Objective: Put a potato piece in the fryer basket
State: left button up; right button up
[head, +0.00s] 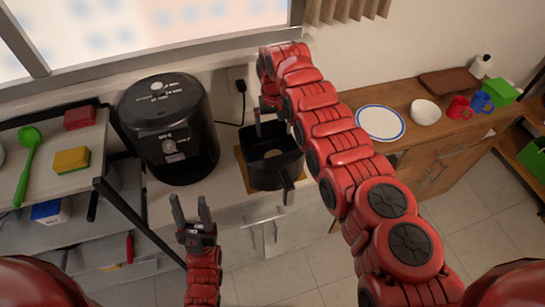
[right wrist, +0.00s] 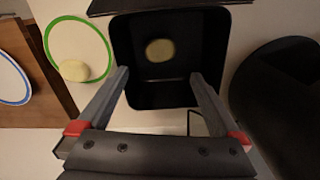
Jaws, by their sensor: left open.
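The black fryer basket (head: 262,180) sits on the counter, its handle toward me. In the right wrist view the basket (right wrist: 128,95) is open side up, and a pale potato piece (right wrist: 160,50) shows inside it, apparently on the floor. Another potato piece (right wrist: 74,70) lies on the edge of a green-rimmed plate (right wrist: 52,40). My right gripper (right wrist: 158,78) is over the basket, fingers wide apart, with nothing between them; the arm partly hides it in the head view. My left gripper (head: 190,208) is open and empty, in front of the fryer and left of the basket.
The black air fryer (head: 170,130) stands left of the basket. A blue-rimmed plate (head: 380,122), a white bowl (head: 425,112) and red and blue mugs stand on the wooden cabinet at right. A shelf (head: 85,150) with a sponge and green ladle is at left.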

notch_tip(320, 180, up, 18)
jog(key=p, duration=0.4)
jog(key=shift+f, duration=0.25)
jog(key=shift+w+f, duration=0.1)
dwell(0.3)
